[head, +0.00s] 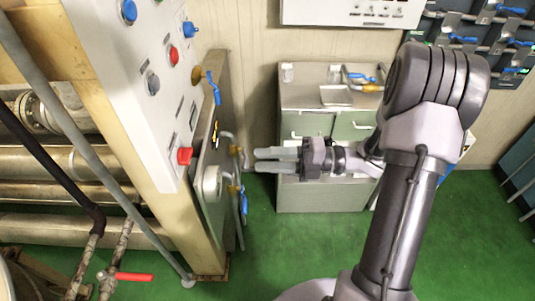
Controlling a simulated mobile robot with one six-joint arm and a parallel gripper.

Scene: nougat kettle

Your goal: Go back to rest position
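My gripper (276,160) is in the middle of the head view and points left. Its two light grey fingers are apart, with a narrow gap between them and nothing visible in it. The fingertips are close to the side of the control panel cabinet (230,130) in the picture; whether they touch it I cannot tell. My arm comes up from the lower right, bends at the top and reaches left to the gripper.
The white panel (135,80) with a red switch (185,156) stands at left. Pipes (60,195) run behind it, with a red-handled valve (130,277) low down. A grey cabinet (300,197) stands behind my gripper. Green floor (265,250) is clear below.

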